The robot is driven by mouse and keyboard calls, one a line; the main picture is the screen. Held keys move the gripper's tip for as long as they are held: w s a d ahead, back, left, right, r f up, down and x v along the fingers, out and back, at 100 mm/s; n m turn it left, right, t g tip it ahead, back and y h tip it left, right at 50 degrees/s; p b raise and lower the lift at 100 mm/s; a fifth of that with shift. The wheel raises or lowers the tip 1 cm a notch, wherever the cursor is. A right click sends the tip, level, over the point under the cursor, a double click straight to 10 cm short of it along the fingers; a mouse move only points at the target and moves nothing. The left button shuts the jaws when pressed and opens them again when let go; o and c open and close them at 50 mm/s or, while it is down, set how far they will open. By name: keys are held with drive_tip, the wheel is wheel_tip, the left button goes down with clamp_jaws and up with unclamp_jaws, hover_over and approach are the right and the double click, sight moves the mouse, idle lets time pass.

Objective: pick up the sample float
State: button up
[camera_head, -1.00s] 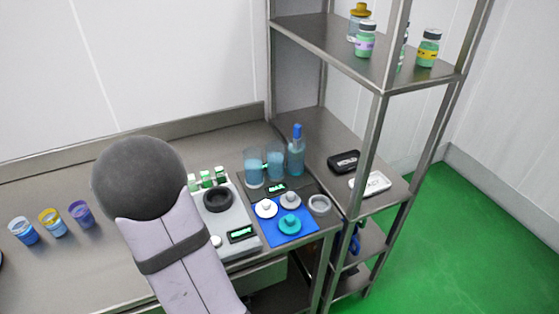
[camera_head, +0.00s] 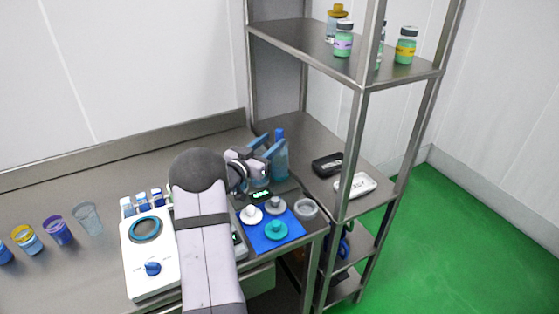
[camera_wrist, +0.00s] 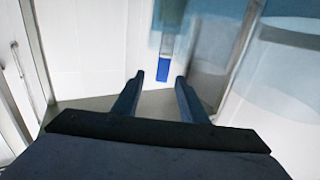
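I cannot single out the sample float for sure. A tall, light-blue bottle (camera_head: 281,161) with a darker blue top stands at the back of the bench, beside the shelf rack. My gripper (camera_head: 267,147) is just left of it in the head view, with its blue fingers partly overlapping it. In the wrist view the fingers (camera_wrist: 158,86) are apart with nothing clearly held between them. Beyond their tips, a narrow grey piece with a bright blue end (camera_wrist: 163,71) hangs below a pale blue shape in the picture.
A blue mat (camera_head: 258,242) with knobbed discs and a grey ring (camera_head: 306,208) lie at the bench's right front. A white device (camera_head: 137,265) and several cups stand left. The steel rack post (camera_head: 353,150) is right. A large, blurred clear shape fills the wrist view's right side.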

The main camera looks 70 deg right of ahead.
sight(278, 135)
drive_tip(key=shift+w+p+x, duration=0.15)
drive_tip(key=shift+p+x, duration=0.55)
drive_tip(key=shift+x, duration=0.85)
drive_tip(key=shift+w+p+x, duration=0.1)
drive_tip(key=shift+p+x, duration=0.55)
drive_tip(key=shift+x, duration=0.9)
drive_tip(key=shift+f, duration=0.1)
drive_tip(key=shift+c, duration=0.6)
clamp_jaws()
